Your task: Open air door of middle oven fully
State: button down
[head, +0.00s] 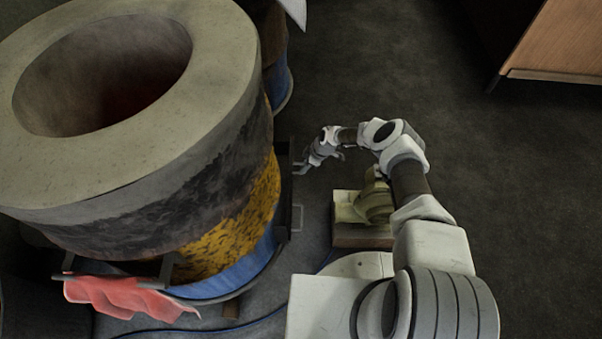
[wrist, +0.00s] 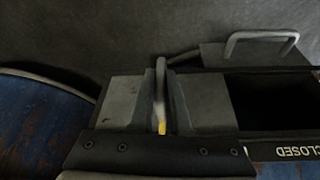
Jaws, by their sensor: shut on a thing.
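The barrel oven (head: 225,150), with a thick pale rim and a yellow and blue lower body, fills the left of the head view. My gripper (head: 304,167) is at its right side, beside a dark metal frame (head: 284,185). In the wrist view my gripper (wrist: 160,95) has its two grey pads closed around a thin upright metal handle (wrist: 160,76). Part of the handle is hidden between the pads. Right of the pads is a dark opening (wrist: 275,100) in the frame, with the word "CLOSED" below it. The door plate under my gripper is mostly hidden.
A grey plate with a U-shaped handle (wrist: 262,37) sits beyond the opening. A motor-like unit (head: 375,200) on a base stands below my arm. The floor at right is clear up to a wooden cabinet (head: 560,40).

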jog(key=shift+w+a+r, duration=0.1)
jog(key=shift+w+a, duration=0.1)
jog(key=shift+w, duration=0.45)
jog(key=shift+w, duration=0.1)
jog(key=c, duration=0.9)
grip_release()
jog(key=shift+d, duration=0.15)
jog(key=p+v, duration=0.7)
jog(key=v, duration=1)
jog(key=shift+r, duration=0.15)
